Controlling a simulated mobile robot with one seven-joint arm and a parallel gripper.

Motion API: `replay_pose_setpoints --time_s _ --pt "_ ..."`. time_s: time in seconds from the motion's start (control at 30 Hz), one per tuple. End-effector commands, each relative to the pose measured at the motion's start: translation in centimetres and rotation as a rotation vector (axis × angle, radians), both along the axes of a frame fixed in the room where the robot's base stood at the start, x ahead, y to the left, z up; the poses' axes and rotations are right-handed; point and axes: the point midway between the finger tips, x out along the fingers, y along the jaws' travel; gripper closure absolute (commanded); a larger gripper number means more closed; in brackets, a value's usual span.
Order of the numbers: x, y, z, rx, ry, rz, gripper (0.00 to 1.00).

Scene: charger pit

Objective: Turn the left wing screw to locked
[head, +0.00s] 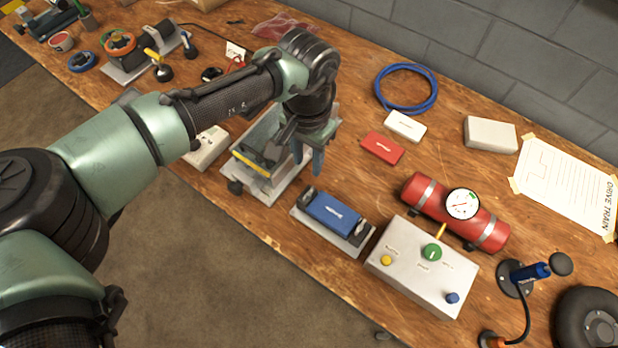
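A grey metal cradle (262,186) with a yellow strip stands on the bench below my forearm. A dark knob (235,187) sticks out at its front left corner; it may be the left wing screw, but its wings and lock marks are too small to read. My gripper (308,162) points down over the right side of the cradle, to the right of this knob. Its two fingers look apart, with nothing seen between them. My wrist and forearm hide the back of the cradle and any other screw there.
A blue battery pack (334,210) sits in a tray right of the cradle. A control box (422,268) and a red cylinder with a gauge (462,205) stand further right. A pale box (205,148) is close on the left. Red and white packs lie behind.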

Motion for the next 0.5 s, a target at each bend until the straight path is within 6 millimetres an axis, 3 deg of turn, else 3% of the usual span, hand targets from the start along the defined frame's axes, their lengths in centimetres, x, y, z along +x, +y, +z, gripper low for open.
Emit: replay_pose_setpoints --time_s 0.5 --pt "0.0 -0.2 -9.8 -0.001 -0.003 -0.005 0.62"
